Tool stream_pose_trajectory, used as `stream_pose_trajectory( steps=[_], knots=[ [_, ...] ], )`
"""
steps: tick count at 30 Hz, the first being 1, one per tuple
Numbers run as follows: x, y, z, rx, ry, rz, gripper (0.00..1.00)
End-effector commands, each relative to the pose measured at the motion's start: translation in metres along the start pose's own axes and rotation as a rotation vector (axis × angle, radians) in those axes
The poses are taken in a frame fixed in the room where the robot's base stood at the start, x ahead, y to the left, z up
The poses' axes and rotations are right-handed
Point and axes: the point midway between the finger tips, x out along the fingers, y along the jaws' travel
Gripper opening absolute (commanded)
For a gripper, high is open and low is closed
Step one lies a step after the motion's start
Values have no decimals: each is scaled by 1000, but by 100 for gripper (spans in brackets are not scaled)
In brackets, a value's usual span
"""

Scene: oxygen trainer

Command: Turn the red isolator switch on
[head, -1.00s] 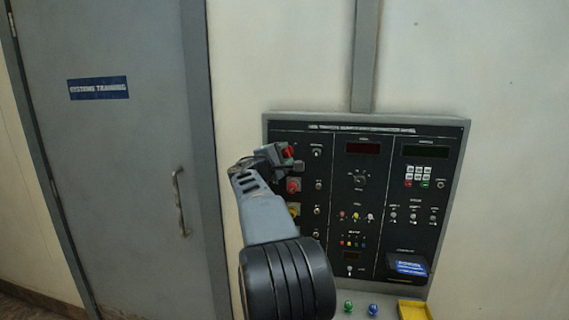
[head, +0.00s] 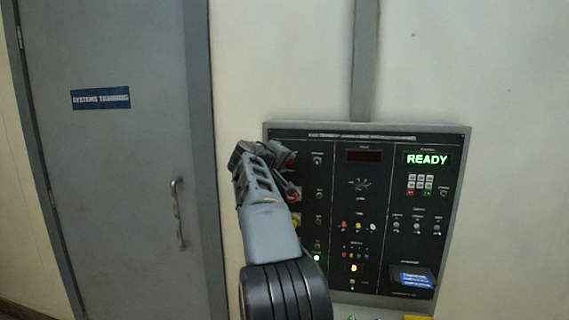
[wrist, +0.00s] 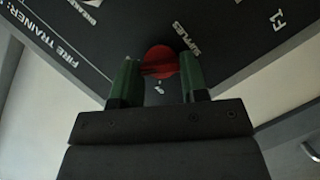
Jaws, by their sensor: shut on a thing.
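The red isolator switch (wrist: 160,62) is a round red knob on the black panel (wrist: 235,35). In the wrist view it sits between the two green fingertips of my gripper (wrist: 157,75), which are shut on it. In the head view my gripper (head: 280,157) is at the panel's upper left, and a bit of the red switch (head: 290,159) shows beside it. The green display (head: 428,159) at the panel's upper right reads READY. A green lamp (head: 317,258) and an amber lamp (head: 354,268) are lit lower on the panel.
Below the switch are another red control (head: 295,195) and a yellow one (head: 296,220), close to my arm. A grey door (head: 110,190) with a handle (head: 179,213) stands at the left. The wall right of the panel is clear.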

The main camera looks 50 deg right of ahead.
Motion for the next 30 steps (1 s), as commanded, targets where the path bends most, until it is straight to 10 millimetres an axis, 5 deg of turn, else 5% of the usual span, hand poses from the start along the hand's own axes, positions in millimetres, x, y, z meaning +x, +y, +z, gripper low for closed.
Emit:
stream_pose_trajectory(
  steps=[12, 30],
  knots=[
    [0, 0, 0, 181, -1, -77, 17],
    [1, 0, 1, 215, -3, -92, 17]
  ],
)
